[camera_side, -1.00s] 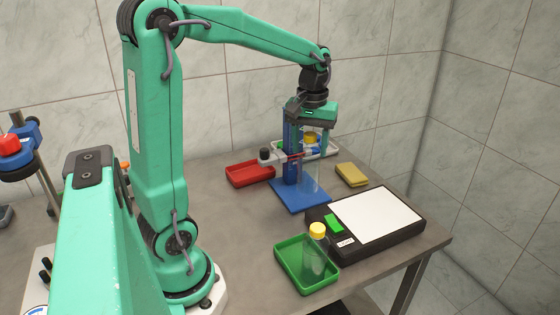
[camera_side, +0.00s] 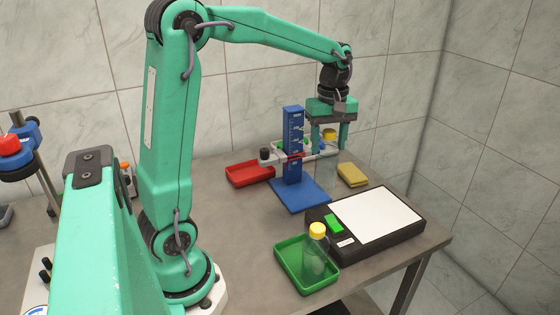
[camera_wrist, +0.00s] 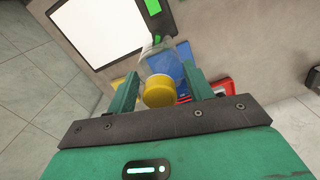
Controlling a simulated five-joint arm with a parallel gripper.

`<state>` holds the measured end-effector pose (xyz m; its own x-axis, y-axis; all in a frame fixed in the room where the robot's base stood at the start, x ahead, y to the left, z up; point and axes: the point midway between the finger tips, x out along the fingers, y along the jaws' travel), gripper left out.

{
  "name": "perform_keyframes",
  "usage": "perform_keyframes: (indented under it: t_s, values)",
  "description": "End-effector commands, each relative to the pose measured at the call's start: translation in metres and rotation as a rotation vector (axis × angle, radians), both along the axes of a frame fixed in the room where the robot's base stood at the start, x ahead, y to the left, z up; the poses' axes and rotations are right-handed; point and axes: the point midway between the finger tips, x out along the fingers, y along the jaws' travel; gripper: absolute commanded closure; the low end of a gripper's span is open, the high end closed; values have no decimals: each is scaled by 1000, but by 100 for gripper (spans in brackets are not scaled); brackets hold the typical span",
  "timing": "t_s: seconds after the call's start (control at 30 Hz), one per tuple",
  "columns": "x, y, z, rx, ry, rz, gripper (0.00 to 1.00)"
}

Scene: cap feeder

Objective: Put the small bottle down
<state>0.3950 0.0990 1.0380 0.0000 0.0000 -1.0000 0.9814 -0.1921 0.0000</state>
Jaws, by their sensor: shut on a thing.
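My gripper (camera_side: 330,140) is shut on a clear small bottle (camera_side: 327,172) with a yellow cap, held upright just right of the blue stand (camera_side: 293,145). In the wrist view the yellow cap (camera_wrist: 159,92) sits between my gripper's fingers (camera_wrist: 160,88), with the clear body (camera_wrist: 160,57) beyond it. Whether the bottle's bottom touches the table is unclear. A second clear bottle (camera_side: 315,262) with a yellow cap stands in the green tray (camera_side: 291,272) near the front.
A black scale (camera_side: 345,243) with a white plate (camera_side: 375,217) stands right of the blue stand's base (camera_side: 300,197). A red tray (camera_side: 248,174) lies left of the stand, and a yellow sponge (camera_side: 353,174) lies behind the scale. Bare table shows left of the green tray.

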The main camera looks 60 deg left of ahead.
Motion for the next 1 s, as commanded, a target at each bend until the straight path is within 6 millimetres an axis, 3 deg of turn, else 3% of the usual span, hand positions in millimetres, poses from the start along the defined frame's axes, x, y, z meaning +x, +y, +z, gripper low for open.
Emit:
perform_keyframes:
  t_s: [0.27,0.73,1.0]
  values:
    - [1,25,-15,-1,1,4,92]
    - [4,99,-59,-1,1,3,92]
    - [6,116,-69,1,-1,-1,92]
